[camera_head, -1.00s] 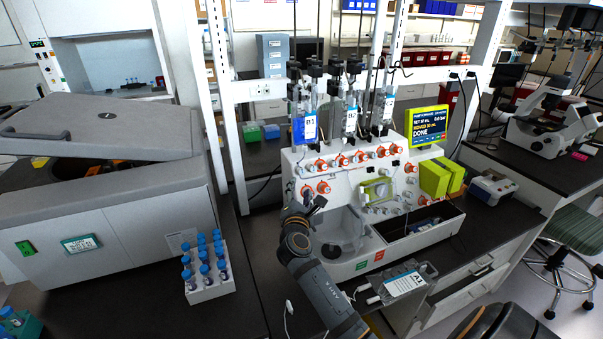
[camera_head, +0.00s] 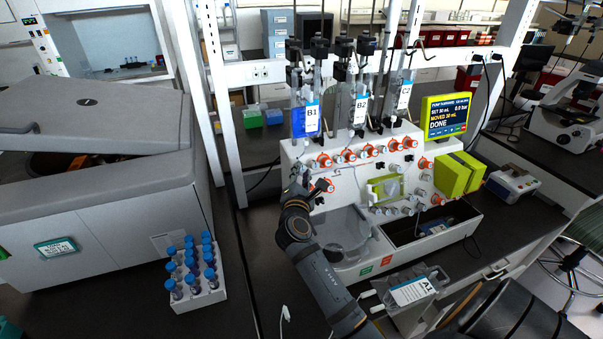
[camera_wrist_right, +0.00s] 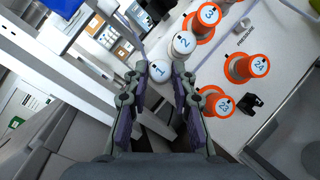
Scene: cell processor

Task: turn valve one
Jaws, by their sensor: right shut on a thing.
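Valve one (camera_wrist_right: 160,71) is a round knob with a white face marked 1, at the end of the valve row in the wrist view. My right gripper (camera_wrist_right: 161,80) is shut on it, a finger on each side. In the head view my right gripper (camera_head: 299,182) is at the left end of the white cell processor (camera_head: 350,255), and its fingers hide most of valve one. Knob 2 (camera_wrist_right: 183,43) lies just beyond it, with orange knob 3 (camera_wrist_right: 208,15) further along. My left gripper is not in view.
Orange knobs 23 (camera_wrist_right: 217,103) and 24 (camera_wrist_right: 256,65) stand close beside my right fingers. Hanging bags, such as B1 (camera_head: 312,118), are above the valve row. The screen (camera_head: 447,117) reads DONE. A rack of blue-capped tubes (camera_head: 205,296) stands left of my arm.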

